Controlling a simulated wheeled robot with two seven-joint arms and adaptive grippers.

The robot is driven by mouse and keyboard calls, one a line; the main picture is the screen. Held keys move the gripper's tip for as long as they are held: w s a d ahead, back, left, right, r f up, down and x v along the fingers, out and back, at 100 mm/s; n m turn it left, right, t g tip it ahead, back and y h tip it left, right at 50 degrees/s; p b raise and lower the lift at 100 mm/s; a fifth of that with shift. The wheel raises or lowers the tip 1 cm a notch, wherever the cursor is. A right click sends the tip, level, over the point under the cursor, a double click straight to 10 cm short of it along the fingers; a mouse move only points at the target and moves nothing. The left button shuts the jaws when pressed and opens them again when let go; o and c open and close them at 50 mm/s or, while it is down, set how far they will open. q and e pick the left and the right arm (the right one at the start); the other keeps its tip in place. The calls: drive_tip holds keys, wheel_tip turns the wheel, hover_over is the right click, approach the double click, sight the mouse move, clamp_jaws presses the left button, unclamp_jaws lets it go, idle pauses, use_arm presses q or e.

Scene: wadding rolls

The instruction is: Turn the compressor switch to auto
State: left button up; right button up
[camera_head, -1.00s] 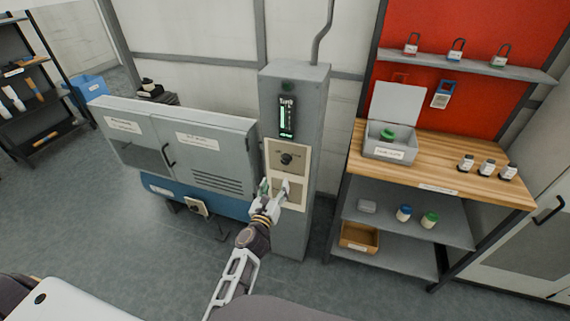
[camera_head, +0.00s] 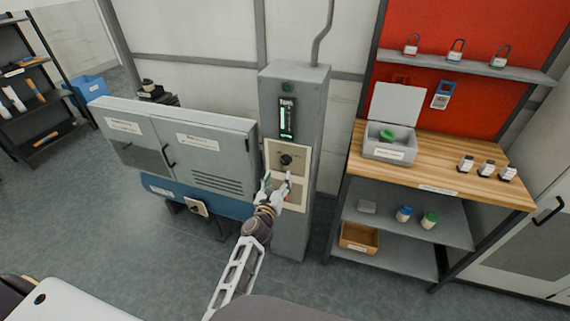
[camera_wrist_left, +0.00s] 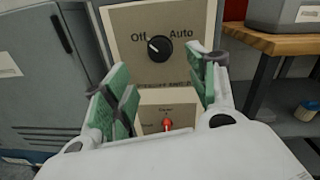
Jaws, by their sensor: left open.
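The compressor switch is a round black knob (camera_wrist_left: 159,48) on a beige plate (camera_wrist_left: 122,22), with "Off" printed at its upper left and "Auto" at its upper right. Its pale mark points up-left, towards "Off". The knob also shows in the head view (camera_head: 286,160) on the grey column. My left gripper (camera_head: 277,179) is open and empty in front of the column, just below the knob. In the left wrist view its green-padded fingers (camera_wrist_left: 160,75) stand apart on either side, with the knob between and beyond them, apparently not touched. My right gripper is not in view.
A smaller beige box with a red toggle (camera_wrist_left: 167,124) sits below the knob. A grey cabinet (camera_head: 185,150) stands left of the column (camera_head: 310,115). A wooden-topped bench (camera_head: 430,165) with a grey box (camera_head: 390,150) stands to the right. The floor between column and bench is clear.

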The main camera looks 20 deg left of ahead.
sight(285, 163)
use_arm(q)
drive_tip(key=shift+w+a, duration=0.1)
drive_tip(key=shift+w, duration=3.6)
drive_tip(key=shift+w+b, duration=0.4)
drive_tip(key=shift+w, duration=0.8)
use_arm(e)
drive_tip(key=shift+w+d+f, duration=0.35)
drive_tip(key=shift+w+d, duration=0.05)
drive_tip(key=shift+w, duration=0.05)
use_arm(q)
drive_tip(key=c, duration=1)
drive_tip(key=shift+c, duration=0.2)
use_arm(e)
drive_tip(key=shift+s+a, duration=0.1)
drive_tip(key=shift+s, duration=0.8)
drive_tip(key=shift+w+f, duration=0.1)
